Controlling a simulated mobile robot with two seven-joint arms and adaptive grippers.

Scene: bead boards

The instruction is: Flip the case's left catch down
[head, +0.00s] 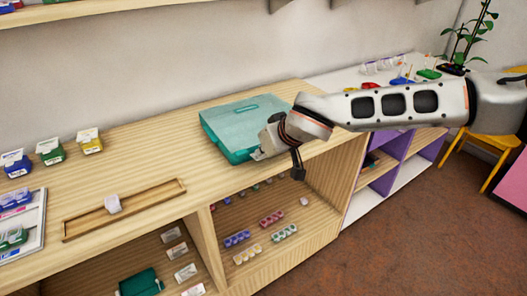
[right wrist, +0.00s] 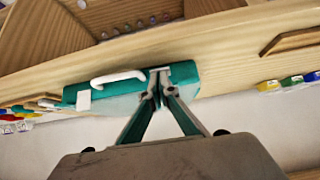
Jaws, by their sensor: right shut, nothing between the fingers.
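The teal case (head: 238,118) lies closed on the wooden shelf top in the head view. In the right wrist view, the picture is turned over, and the case (right wrist: 186,82) shows its front with a white handle (right wrist: 118,78). One white catch (right wrist: 83,100) sits left of the handle there. The other pale catch, the case's left one (right wrist: 160,69), is right at my fingertips. My right gripper (head: 259,154) is shut and empty at the case's front edge; its fingers (right wrist: 158,92) hide part of that catch. I cannot tell whether they touch it. My left gripper is out of view.
Open compartments below hold bead strips (head: 272,219). The shelf top between tray and case is clear. The wall (head: 180,50) rises behind.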

